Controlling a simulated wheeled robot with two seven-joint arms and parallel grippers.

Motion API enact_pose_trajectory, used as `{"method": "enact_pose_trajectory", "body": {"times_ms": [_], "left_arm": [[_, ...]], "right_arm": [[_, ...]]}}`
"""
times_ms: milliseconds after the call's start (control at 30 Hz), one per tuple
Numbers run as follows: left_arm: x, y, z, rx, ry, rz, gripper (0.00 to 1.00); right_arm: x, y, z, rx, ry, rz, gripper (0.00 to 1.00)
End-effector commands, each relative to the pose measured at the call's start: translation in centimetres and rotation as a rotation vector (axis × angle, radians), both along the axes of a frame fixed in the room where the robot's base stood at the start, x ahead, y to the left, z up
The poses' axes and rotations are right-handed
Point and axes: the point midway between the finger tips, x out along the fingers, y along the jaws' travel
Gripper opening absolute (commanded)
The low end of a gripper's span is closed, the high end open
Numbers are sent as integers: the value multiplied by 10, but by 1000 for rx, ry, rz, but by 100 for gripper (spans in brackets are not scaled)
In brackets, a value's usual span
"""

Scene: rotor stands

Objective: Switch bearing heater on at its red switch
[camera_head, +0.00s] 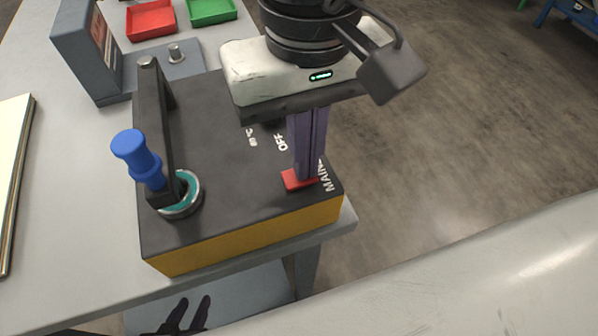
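The bearing heater (220,150) is a dark box with a yellow front side, standing at the table's near right corner. Its red switch (297,180) is on the top near the front right edge, beside the white letters "MAIN". My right gripper (308,178) points down from above with its two fingers together. Its tips are at the red switch and cover part of it; whether they press it I cannot tell. My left gripper (194,301) is low at the bottom edge, below the table, with a gap between its dark fingers, empty.
A bar with a blue handle (137,153) and a teal-and-metal ring (184,205) are on the heater's left side. A grey device (90,50), a red bin (150,20) and a green bin (210,10) stand behind. A board (12,150) lies at left. Open floor is right.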

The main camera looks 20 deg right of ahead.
Motion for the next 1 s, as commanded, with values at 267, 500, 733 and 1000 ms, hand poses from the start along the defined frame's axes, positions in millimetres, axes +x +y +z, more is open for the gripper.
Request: {"method": "enact_pose_trajectory", "body": {"times_ms": [267,500,733,1000], "left_arm": [[0,0,-2,0,0,0,31],[0,0,9,0,0,0,31],[0,0,19,0,0,0,31],[0,0,31,0,0,0,31]], "right_arm": [[0,0,-2,0,1,0,0],[0,0,16,0,0,0,0],[0,0,35,0,1,1,0],[0,0,57,0,0,0,0]]}}
